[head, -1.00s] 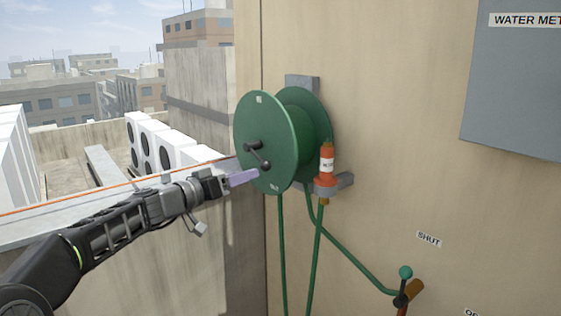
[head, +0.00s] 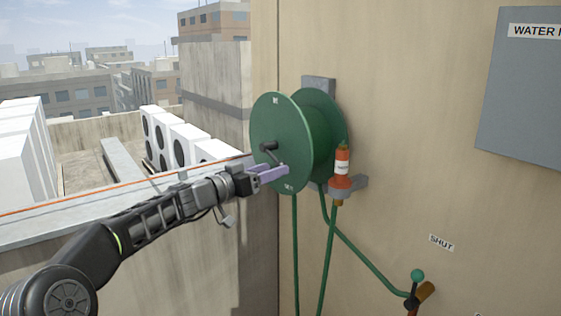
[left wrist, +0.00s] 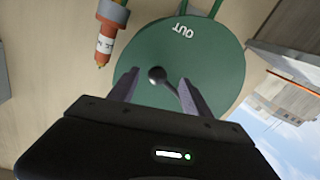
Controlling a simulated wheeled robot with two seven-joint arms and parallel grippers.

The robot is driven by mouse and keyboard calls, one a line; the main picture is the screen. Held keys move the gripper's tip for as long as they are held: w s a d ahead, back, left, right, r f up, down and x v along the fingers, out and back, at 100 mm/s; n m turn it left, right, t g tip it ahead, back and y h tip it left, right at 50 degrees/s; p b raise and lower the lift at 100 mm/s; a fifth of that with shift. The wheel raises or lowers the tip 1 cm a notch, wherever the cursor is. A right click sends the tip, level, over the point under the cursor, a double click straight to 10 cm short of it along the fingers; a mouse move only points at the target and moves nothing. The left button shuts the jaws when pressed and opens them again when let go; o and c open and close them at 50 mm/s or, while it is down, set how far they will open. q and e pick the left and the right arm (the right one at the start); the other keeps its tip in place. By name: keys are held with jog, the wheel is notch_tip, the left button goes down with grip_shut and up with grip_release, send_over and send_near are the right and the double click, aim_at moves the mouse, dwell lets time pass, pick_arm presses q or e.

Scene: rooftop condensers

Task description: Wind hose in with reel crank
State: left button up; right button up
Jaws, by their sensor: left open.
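The green hose reel (head: 282,140) is mounted on the beige wall, and its round face also fills the middle of the left wrist view (left wrist: 215,65). The dark crank (head: 268,147) sits on that face; its knob (left wrist: 156,74) shows in the left wrist view. My left gripper (head: 284,171) is open at the lower part of the reel face. In the left wrist view its two purple-grey fingers (left wrist: 157,88) stand either side of the crank knob, with no clear contact visible. Green hose (head: 296,250) hangs below the reel. My right gripper is not in view.
An orange nozzle (head: 341,165) sits in a grey holder right of the reel. A valve lever with a green knob (head: 417,276) is low on the wall by a SHUT label (head: 441,242). A grey meter box (head: 525,85) is at upper right. A parapet (head: 110,196) runs at left.

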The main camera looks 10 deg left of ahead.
aim_at(280, 163)
pick_arm(q)
jog(key=p+x, duration=0.2)
jog(key=x, duration=0.1)
jog(key=shift+w+d+r, duration=0.1)
jog(key=shift+w+d, duration=0.1)
jog(key=shift+w, duration=0.05)
jog(key=shift+w+d, duration=0.1)
jog(key=shift+w, duration=0.1)
jog(key=c, duration=1.2)
grip_shut()
